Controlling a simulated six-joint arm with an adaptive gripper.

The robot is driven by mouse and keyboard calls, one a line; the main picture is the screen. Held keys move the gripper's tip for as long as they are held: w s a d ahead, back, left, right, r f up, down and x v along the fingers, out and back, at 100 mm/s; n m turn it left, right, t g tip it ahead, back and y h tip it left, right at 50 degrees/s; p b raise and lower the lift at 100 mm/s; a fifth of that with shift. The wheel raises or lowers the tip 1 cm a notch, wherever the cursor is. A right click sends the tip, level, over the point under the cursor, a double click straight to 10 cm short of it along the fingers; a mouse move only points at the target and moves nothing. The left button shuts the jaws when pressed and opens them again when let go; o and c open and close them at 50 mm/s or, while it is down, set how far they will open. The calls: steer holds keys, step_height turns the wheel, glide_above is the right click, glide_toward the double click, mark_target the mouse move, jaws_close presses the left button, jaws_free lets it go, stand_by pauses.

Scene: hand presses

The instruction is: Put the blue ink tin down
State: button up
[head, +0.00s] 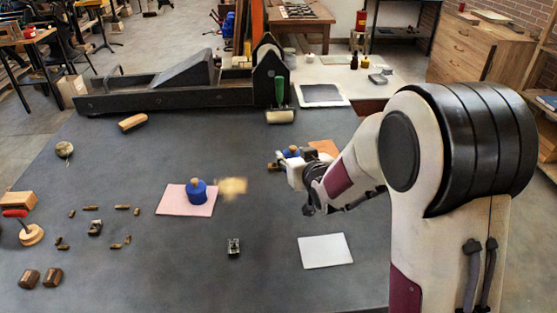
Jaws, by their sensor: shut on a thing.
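My gripper (283,166) is at the middle right of the table, raised on the arm that comes in from the right. A small blue thing with a brownish top, seemingly a blue ink tin (292,152), shows at its jaws, partly hidden by them. The jaws are shut on it; I cannot tell its height above the table. Another blue tin (197,191) with a wooden knob stands upright on a pink sheet (172,206), left of my gripper and apart from it.
A blurred tan patch (232,187) lies right of the pink sheet. An orange sheet (326,147) is partly behind my arm. A white sheet (325,250) lies in front. A long dark press (150,96) and a roller (280,117) stand at the back. Small type pieces lie left.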

steer(key=w+a+n+g+y, duration=0.1)
steer(key=a+n+y, duration=0.1)
steer(key=a, duration=0.7)
steer(key=w+a+n+g+y, duration=0.1)
steer(key=w+a+y, duration=0.1)
steer(key=a, duration=0.6)
steer(key=n+g+y, duration=0.2)
steer(key=n+y, duration=0.1)
steer(key=n, duration=0.1)
glide_above(167, 200)
steer(key=shift+s+r, duration=0.1)
steer(key=shift+r, duration=0.3)
steer(key=shift+f, duration=3.15)
steer(key=shift+f, duration=1.85)
steer(key=shift+f, duration=0.15)
